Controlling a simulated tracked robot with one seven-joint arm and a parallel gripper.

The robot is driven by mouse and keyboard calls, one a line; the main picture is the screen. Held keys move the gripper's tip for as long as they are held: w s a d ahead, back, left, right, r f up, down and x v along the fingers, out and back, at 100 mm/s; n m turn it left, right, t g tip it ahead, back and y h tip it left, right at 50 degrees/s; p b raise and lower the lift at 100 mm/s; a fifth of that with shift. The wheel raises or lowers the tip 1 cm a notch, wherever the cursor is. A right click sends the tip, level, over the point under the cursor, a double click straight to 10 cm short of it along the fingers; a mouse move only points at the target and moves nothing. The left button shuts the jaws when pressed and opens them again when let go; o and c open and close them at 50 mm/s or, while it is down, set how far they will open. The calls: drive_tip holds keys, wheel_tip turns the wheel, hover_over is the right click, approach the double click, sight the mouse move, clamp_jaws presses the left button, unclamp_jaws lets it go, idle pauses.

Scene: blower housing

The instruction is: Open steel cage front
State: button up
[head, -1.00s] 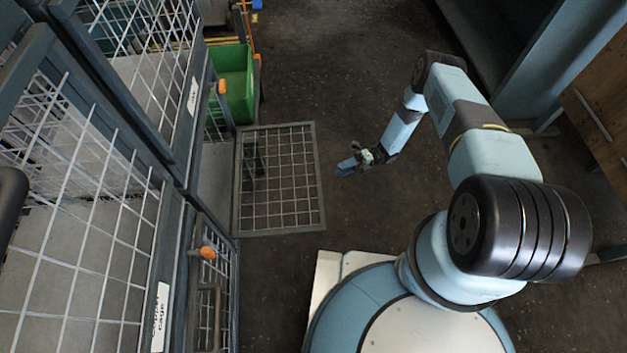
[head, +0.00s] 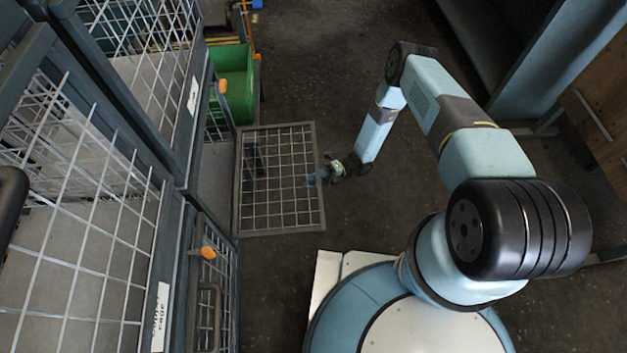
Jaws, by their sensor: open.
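A steel mesh front panel (head: 279,218) with a grey frame juts out to the right from the lower part of the cage row, standing open away from the cage at its left. A dark handle-like part shows through its mesh at the upper left. My gripper (head: 313,180) is open at the panel's right edge, with its blue fingertips overlapping the frame in the picture. I cannot tell whether they touch it. The gripper is small here, and nothing shows between its fingers.
Stacked mesh cages (head: 95,222) with white labels fill the left side. A green bin (head: 233,85) stands behind the panel. A blue-grey frame and wooden board (head: 598,115) are at the right. Dark floor between is clear.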

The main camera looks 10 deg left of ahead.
clamp_jaws()
idle(0.4)
